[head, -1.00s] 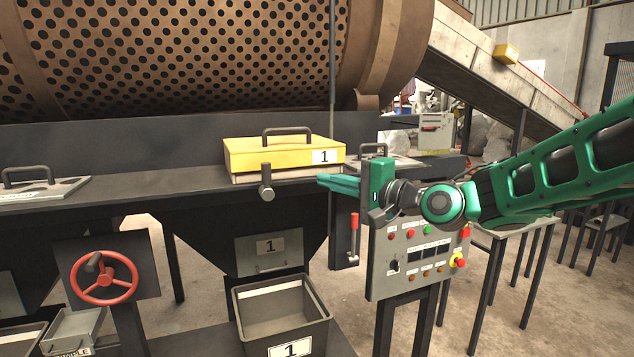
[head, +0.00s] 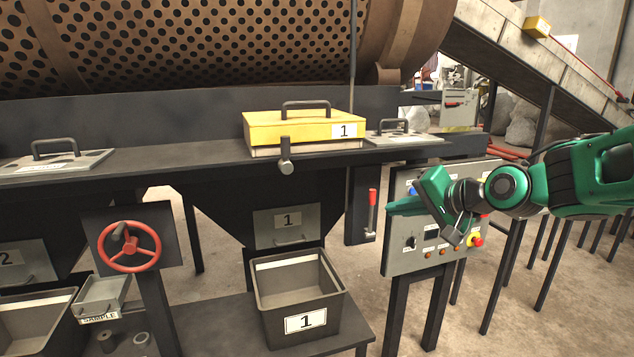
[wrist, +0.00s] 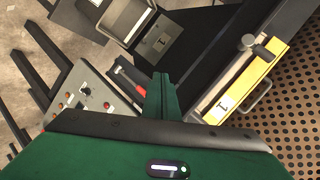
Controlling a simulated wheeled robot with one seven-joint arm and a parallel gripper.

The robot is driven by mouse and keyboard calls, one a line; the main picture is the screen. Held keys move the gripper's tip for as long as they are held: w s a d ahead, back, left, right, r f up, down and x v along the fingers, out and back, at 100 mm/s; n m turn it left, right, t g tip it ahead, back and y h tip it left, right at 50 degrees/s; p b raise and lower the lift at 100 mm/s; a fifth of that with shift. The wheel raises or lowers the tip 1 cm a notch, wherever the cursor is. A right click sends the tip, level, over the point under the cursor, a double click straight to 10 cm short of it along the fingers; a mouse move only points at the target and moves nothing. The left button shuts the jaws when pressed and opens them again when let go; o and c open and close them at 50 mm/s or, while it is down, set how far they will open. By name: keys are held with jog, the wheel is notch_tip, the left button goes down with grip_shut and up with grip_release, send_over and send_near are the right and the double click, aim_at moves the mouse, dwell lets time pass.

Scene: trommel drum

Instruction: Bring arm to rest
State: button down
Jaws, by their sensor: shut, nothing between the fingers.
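My green gripper (head: 392,208) is in front of the control panel (head: 402,262) in the head view, hiding part of its buttons. Its fingers point left and are together, with nothing between them. The arm reaches in from the right edge. In the wrist view my gripper (wrist: 160,80) points up the picture, apart from the red-handled lever (wrist: 130,76) and the yellow box (wrist: 238,92).
The yellow box marked 1 (head: 290,130) sits on the dark ledge under the perforated drum (head: 200,40). A grey bin (head: 297,322) stands below the chute. A red handwheel (head: 129,246) is at the left. A red-handled lever (head: 372,205) hangs left of the panel.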

jog(key=s+d+f+g+h, duration=0.25)
jog(key=s+d+f, duration=0.25)
jog(key=s+d, duration=0.25)
jog(key=s+d+f+g+h, duration=0.2)
jog(key=s+d+f+h, duration=0.1)
jog(key=s+d+f, duration=0.4)
jog(key=s+d+f+g, duration=0.1)
jog(key=s+d+g, duration=0.2)
jog(key=s, duration=0.7)
jog(key=s+d+f+g, duration=0.1)
jog(key=s+d+g, duration=0.2)
jog(key=s, duration=0.7)
jog(key=shift+s+d+h, duration=0.15)
jog(key=shift+d+h, duration=0.2)
jog(key=shift+d, duration=0.25)
